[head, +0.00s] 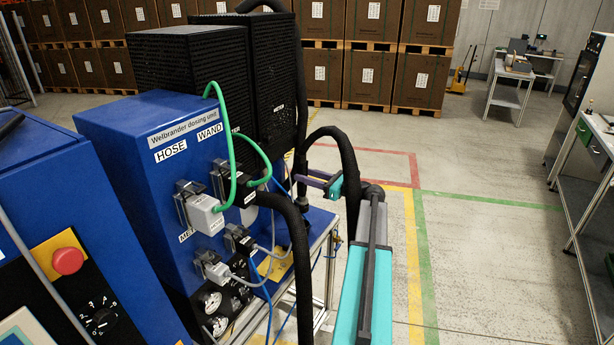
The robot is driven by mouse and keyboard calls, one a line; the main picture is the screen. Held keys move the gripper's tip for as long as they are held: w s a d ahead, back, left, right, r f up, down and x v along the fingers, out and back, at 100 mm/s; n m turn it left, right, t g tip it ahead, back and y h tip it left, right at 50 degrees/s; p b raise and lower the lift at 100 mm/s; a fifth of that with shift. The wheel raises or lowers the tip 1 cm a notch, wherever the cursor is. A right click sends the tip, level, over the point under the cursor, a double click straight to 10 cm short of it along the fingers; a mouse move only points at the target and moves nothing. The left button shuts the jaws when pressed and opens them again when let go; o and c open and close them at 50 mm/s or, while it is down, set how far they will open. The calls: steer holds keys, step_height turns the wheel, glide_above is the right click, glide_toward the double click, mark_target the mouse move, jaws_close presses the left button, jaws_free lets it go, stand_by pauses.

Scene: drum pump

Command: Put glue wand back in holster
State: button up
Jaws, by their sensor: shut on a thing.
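My gripper (306,180) is at the middle of the head view, to the right of the dosing unit, with its fingers pointing left. It is shut on a slim dark thing at the upright black hose (301,110), which I take to be the glue wand (302,202). The wand is small and dark here, and its tilt and nozzle cannot be made out. Another black hose (330,132) arches over my gripper. I cannot pick out the holster; it may be hidden behind the hoses or my arm.
The blue dosing unit (128,128) stands close on the left, with green cables (229,150) and grey plugs (205,214) on its side. A blue control cabinet (65,215) with a red button (68,261) is nearer. Open floor (480,170) lies right; a bench (590,190) stands far right.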

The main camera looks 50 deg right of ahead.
steer(key=shift+f, duration=0.4)
steer(key=o, duration=0.9)
steer(key=shift+f, duration=0.1)
steer(key=shift+c, duration=0.5)
steer(key=shift+s, duration=0.1)
steer(key=v, duration=1.1)
steer(key=shift+p, duration=0.3)
stand_by(0.9)
stand_by(0.6)
